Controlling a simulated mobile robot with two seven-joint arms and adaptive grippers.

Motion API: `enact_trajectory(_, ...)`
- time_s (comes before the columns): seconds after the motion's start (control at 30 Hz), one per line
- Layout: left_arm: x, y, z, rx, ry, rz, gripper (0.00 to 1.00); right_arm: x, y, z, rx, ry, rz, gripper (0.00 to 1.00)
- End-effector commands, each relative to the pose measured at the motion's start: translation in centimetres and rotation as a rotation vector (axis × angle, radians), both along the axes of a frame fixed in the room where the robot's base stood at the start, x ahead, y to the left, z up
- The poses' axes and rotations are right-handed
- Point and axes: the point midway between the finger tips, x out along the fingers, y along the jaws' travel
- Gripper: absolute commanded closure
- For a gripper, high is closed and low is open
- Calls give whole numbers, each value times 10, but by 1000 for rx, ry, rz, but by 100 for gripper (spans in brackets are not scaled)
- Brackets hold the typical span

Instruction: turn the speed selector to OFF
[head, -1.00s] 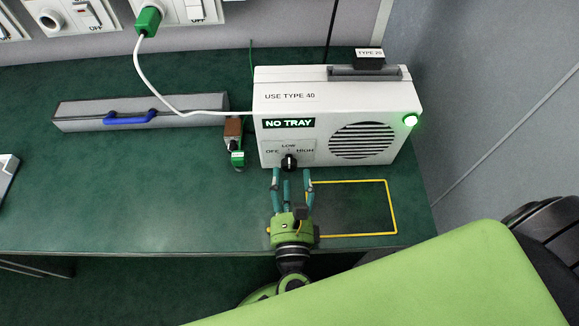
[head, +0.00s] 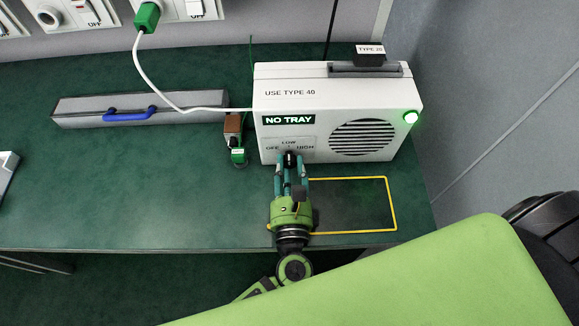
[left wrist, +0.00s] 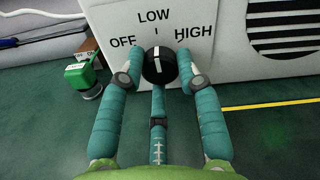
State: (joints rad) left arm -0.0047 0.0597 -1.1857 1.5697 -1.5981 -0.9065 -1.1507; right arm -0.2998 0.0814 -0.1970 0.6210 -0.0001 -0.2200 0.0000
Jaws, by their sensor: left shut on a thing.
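The speed selector is a black round knob (left wrist: 158,66) on the front of a white machine (head: 272,82), below the labels OFF, LOW and HIGH. Its white line stands about upright, towards LOW, in the left wrist view. My left gripper (head: 290,164) is at the knob in the head view, its teal fingers drawn in and shut on it. In the left wrist view, fingers show on both sides of the knob and one below it. The knob is partly hidden by the fingers in the head view. My right gripper is not in view.
The machine shows a lit NO TRAY sign (head: 289,120) and a glowing green button (head: 411,117). A yellow outline (head: 388,205) marks bare table in front. Left of the machine are a small green-and-brown item (head: 237,155) and a grey case (head: 75,115). A white cable (head: 150,82) runs behind.

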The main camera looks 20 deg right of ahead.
Motion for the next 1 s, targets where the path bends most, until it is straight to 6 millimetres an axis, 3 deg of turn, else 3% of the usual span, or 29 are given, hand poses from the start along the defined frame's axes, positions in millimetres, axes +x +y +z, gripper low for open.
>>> enact_trajectory(0.27,0,0,-4,-132,39,0,98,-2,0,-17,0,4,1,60)
enact_trajectory(1.0,-1,-1,-4,-768,223,-1,98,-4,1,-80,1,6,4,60)
